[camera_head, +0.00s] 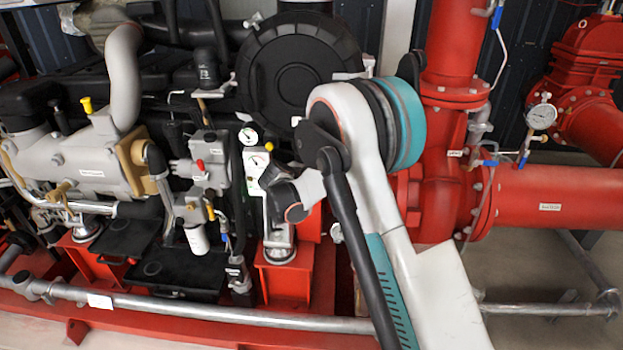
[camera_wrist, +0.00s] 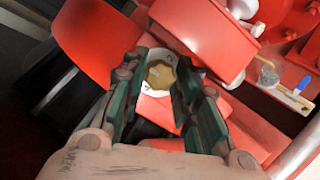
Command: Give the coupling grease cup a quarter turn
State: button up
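In the head view my arm blocks the sight of the gripper, and I cannot make out the cup there.
Red housings (camera_wrist: 200,35) stand close around my fingers in the wrist view. In the head view, the grey engine (camera_head: 85,160) is left, red pump pipes (camera_head: 550,200) are right, and a grey rail (camera_head: 240,318) runs along the front.

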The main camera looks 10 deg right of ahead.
jog(key=c, duration=0.3)
jog(key=shift+m, duration=0.3)
jog(key=m+g+p, duration=0.1)
jog(key=m+g, duration=0.1)
jog(key=m, duration=0.2)
jog(key=shift+w+r+m+p, duration=0.1)
jog(key=shift+r+m+p, duration=0.05)
jog(key=shift+m+p, duration=0.15)
jog(key=m+g+y+p, duration=0.1)
jog(key=m, duration=0.3)
jog(key=shift+m, duration=0.3)
jog(key=shift+m+y, duration=0.3)
jog(key=o, duration=1)
jog(key=shift+o, duration=0.2)
